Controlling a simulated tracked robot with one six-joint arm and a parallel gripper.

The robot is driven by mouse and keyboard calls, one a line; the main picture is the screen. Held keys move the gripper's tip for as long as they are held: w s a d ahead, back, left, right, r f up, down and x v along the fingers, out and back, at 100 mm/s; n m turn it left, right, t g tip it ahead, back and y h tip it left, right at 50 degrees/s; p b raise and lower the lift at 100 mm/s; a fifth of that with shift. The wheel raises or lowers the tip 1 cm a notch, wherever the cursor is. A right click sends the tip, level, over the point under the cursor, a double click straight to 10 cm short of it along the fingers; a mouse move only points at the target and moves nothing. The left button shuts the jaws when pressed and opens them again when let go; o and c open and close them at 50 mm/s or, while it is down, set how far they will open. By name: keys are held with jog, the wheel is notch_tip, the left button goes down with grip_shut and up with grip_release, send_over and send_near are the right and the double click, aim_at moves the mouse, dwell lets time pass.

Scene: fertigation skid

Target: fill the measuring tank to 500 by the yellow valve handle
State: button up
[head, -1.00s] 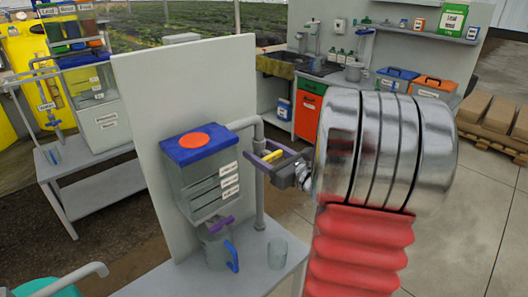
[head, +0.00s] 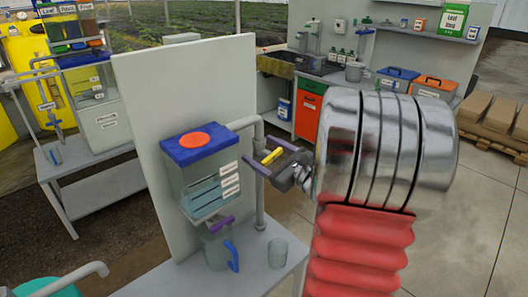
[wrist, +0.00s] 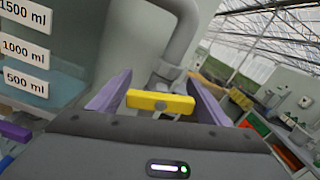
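The measuring tank (head: 180,178) is a clear box with a blue lid and an orange disc, mounted on a grey panel. Its labels read 1500, 1000 and 500 ml in the wrist view (wrist: 22,50). The yellow valve handle (head: 272,156) sits on the grey pipe right of the tank. My gripper (head: 268,160) has its purple fingers on both ends of the handle, which also shows between them in the wrist view (wrist: 160,103).
A clear jug (head: 216,250) with a blue handle stands under the tank's purple outlet handle (head: 216,224). A clear beaker (head: 277,252) stands beside it on the grey bench (head: 240,280). The upright grey panel (head: 142,120) rises behind the tank.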

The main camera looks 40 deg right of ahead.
jog(key=shift+o, duration=0.8)
jog(key=shift+s, duration=0.1)
jog(key=shift+s, duration=0.25)
jog(key=s, duration=1.3)
jog(key=shift+d, duration=0.2)
dwell(5.3)
